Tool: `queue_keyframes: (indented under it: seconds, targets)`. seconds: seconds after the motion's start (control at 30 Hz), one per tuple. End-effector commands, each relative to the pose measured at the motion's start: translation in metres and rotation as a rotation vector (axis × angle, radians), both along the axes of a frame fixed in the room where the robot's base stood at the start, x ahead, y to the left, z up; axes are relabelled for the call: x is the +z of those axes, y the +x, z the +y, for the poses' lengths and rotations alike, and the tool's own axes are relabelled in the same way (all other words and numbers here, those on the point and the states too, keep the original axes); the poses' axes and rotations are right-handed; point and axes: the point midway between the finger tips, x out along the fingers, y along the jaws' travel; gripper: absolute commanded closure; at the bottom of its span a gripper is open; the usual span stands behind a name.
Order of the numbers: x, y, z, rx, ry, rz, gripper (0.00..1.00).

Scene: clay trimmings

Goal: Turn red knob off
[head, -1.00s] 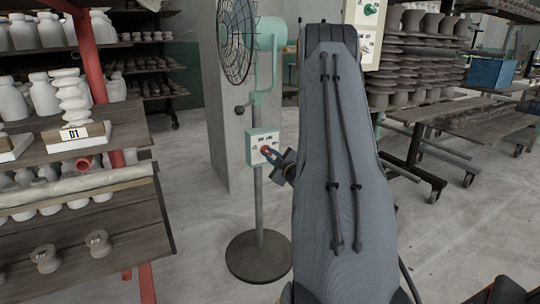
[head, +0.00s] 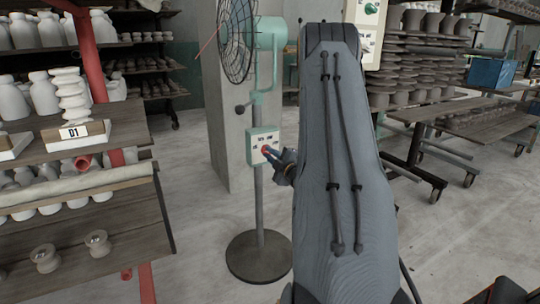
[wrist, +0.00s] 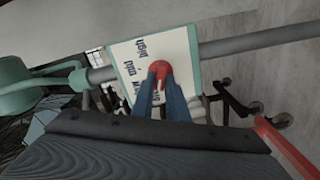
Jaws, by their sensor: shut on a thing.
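The red knob (head: 265,149) sits on the front of a pale control box (head: 255,138) on the pole of a standing fan. My gripper (head: 272,155) reaches it from the right. In the wrist view, my gripper (wrist: 161,82) has its two blue-grey fingers shut on the sides of the red knob (wrist: 159,67). A white mark shows on the knob. The box's white face (wrist: 183,47) carries printed words, one reading "high"; the fingers hide part of the lettering. I cannot tell which setting the knob points to.
The green fan (head: 238,38) stands on a round dark base (head: 258,257) before a concrete pillar (head: 228,130). A wooden rack (head: 110,235) with pottery is close on the left. A wheeled table (head: 460,125) stands at right. Bare floor surrounds the base.

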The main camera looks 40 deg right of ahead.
Motion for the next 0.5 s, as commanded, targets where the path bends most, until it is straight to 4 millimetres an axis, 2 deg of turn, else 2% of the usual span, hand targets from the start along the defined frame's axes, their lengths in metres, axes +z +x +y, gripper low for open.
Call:
queue_keyframes:
  seconds: [0.07,0.1,0.2,0.5]
  targets:
    - [-0.0009,0.0001,0.0013,0.003,0.000,0.002,1.00]
    - [-0.0009,0.0001,0.0013,0.003,0.000,0.002,0.85]
    - [-0.0009,0.0002,0.0011,0.002,0.000,0.001,0.68]
    - [-0.0003,-0.0008,0.0005,0.000,0.001,0.001,0.68]
